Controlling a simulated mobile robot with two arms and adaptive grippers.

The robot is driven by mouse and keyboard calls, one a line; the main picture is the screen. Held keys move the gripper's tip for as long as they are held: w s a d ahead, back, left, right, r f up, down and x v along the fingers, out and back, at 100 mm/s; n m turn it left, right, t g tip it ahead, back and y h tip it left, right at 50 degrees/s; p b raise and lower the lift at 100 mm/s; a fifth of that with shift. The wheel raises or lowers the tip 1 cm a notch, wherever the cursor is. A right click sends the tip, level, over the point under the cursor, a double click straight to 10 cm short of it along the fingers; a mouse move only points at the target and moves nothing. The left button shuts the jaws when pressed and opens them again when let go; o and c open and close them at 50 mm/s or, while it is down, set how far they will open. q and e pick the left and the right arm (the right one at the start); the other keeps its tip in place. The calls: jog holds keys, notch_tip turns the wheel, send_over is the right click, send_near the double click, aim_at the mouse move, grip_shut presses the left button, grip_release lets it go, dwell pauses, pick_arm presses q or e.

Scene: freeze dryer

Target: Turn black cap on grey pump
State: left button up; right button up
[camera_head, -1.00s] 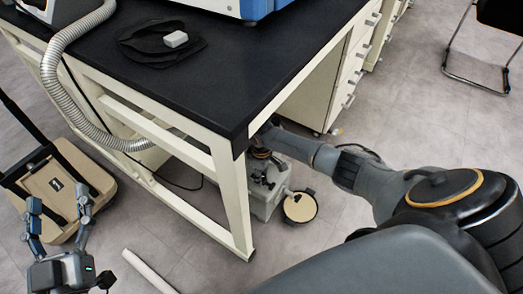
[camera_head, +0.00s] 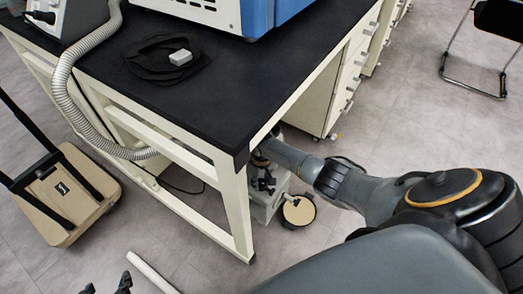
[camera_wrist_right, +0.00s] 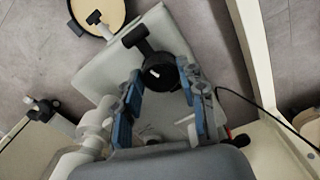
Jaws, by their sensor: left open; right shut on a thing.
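The grey pump (camera_head: 262,211) stands on the floor under the bench corner, partly hidden by the bench leg and my right arm. It also shows in the right wrist view (camera_wrist_right: 105,72), seen from above. Its round black cap (camera_wrist_right: 163,77) sits on top, with a black stem and bar at its upper left. My right gripper (camera_wrist_right: 160,84) is shut on the black cap, with one blue finger on each side. In the head view my right gripper is mostly hidden at the bench leg. My left gripper (camera_head: 107,286) is open and empty at the bottom left edge, only its fingertips showing.
The black-topped bench (camera_head: 215,95) has cream legs close beside my right arm. A round cream-topped item (camera_head: 298,211) is beside the pump. A ribbed hose (camera_head: 66,95) hangs over the bench's left edge. A cart (camera_head: 65,195) stands left; a white tube (camera_head: 150,272) lies on the floor.

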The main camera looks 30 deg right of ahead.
aim_at(261, 183)
jog(key=shift+a, duration=0.1)
dwell(0.3)
jog(key=o, duration=1.1)
jog(key=shift+o, duration=0.2)
jog(key=shift+r, duration=0.4)
notch_tip(261, 183, up, 11)
